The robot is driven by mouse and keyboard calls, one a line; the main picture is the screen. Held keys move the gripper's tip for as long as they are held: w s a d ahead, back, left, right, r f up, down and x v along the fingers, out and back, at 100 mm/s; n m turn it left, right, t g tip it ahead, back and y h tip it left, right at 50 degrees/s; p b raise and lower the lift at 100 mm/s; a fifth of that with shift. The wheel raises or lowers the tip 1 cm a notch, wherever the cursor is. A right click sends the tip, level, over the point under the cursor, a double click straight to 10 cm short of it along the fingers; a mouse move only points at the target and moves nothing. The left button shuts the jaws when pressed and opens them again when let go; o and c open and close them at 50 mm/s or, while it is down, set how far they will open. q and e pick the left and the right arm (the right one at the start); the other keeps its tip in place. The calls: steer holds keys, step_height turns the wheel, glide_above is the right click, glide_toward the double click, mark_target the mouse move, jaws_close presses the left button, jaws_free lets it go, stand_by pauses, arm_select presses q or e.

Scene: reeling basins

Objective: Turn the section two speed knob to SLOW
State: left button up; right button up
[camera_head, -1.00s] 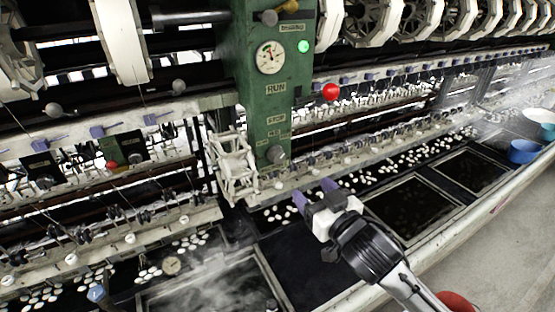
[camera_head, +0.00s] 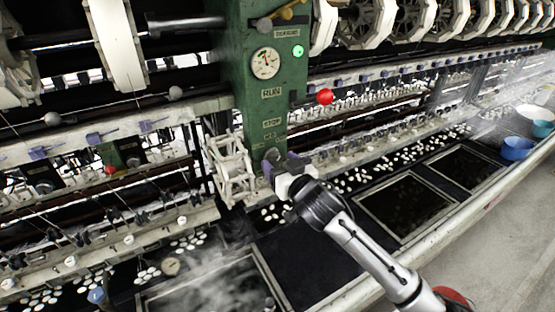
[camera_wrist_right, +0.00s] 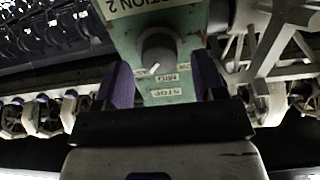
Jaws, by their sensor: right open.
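The section two speed knob (camera_wrist_right: 160,48) is a dark grey round knob on the green panel (camera_wrist_right: 190,22), under a label ending in "CTION 2". Its white pointer mark faces down and slightly left. In the head view my right gripper (camera_head: 283,164) is at the foot of the green column (camera_head: 271,90). My left gripper is out of view.
A white spoked reel (camera_head: 231,168) stands just left of the column's foot. A red ball-ended lever (camera_head: 325,97) sticks out to the column's right. Basins (camera_head: 407,203) with floating cocoons lie below, and a dial gauge (camera_head: 265,63) sits higher on the column.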

steer(key=shift+w+a, duration=0.3)
steer(key=shift+w, duration=0.3)
steer(key=c, duration=0.9)
